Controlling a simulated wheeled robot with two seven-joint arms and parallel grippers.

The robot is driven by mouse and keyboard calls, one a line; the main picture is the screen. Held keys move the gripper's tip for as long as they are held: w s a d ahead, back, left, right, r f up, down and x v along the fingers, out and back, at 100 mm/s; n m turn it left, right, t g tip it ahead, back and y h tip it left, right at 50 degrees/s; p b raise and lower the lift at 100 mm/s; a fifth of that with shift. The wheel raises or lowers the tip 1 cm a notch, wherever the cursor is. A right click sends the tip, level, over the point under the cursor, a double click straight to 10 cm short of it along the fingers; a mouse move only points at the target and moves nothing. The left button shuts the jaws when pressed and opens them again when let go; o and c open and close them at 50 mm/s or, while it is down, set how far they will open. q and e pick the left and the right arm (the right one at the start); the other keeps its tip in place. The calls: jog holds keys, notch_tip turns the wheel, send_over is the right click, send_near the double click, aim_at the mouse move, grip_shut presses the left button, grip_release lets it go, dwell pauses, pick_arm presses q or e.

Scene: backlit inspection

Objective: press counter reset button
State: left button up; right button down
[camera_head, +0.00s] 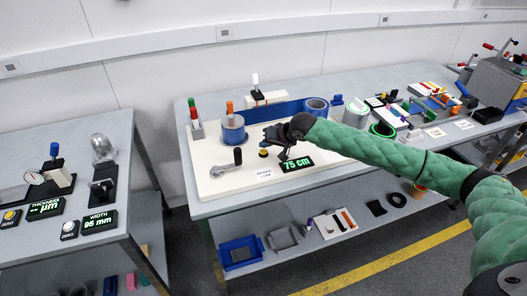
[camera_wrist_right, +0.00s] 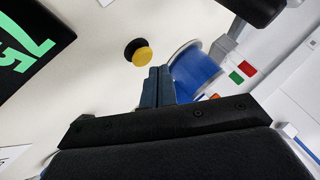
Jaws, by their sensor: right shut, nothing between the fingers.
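The yellow button on a black base (camera_head: 263,153) sits on the white panel of the middle bench. It also shows in the right wrist view (camera_wrist_right: 140,53), just beyond my fingertips. A black display reading 75 cm (camera_head: 297,164) stands to its right; part of it shows in the wrist view (camera_wrist_right: 28,48). My right gripper (camera_head: 271,140) is shut and empty, above the panel close to the button. Its fingers (camera_wrist_right: 157,73) are together, and no contact with the button shows. My left gripper is not in view.
A crank with a black knob (camera_head: 226,168) lies left of the button. A blue spool (camera_head: 232,133) stands behind it, with a stack lamp (camera_head: 195,115) farther left. A white label (camera_head: 264,173) lies in front.

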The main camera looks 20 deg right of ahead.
jog(key=shift+f+p, duration=0.3)
jog(key=shift+f, duration=0.05)
dwell(0.3)
jog(key=shift+f, duration=0.45)
dwell(0.6)
jog(key=shift+r, duration=0.1)
jog(key=shift+r+p, duration=0.75)
jog(key=shift+p, duration=0.2)
